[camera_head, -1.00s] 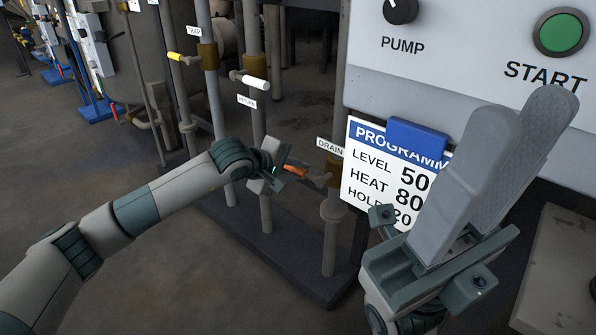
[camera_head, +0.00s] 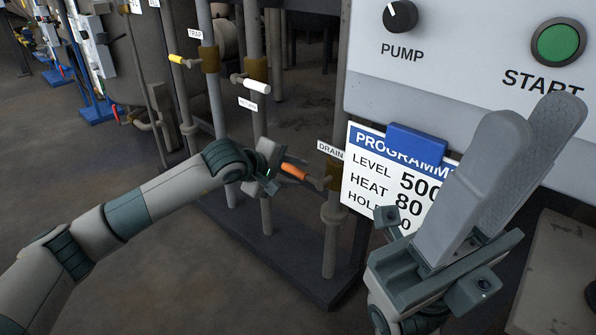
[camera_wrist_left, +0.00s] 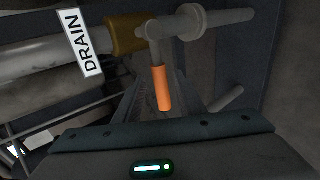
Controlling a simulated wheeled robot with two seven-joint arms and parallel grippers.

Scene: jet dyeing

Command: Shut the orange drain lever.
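The orange drain lever (camera_head: 294,171) sticks out to the left from the valve on the drain pipe, crosswise to the pipe. It also shows in the left wrist view (camera_wrist_left: 161,88), hanging from a grey stem beside a brass collar (camera_wrist_left: 126,34). My left gripper (camera_head: 284,174) is at the lever's free end. Its fingers look open, one on each side of the orange grip in the left wrist view (camera_wrist_left: 160,98), with gaps visible. I cannot tell whether either finger touches it. The DRAIN label (camera_head: 330,150) is beside the valve. My right gripper (camera_head: 545,115) is open and empty at the right.
A yellow lever (camera_head: 177,59) and a white lever (camera_head: 257,87) stick out from neighbouring pipes. The programme sign (camera_head: 362,190) hangs right of the drain pipe, below the panel with the pump knob (camera_head: 400,16) and green start button (camera_head: 558,44). The floor at left is clear.

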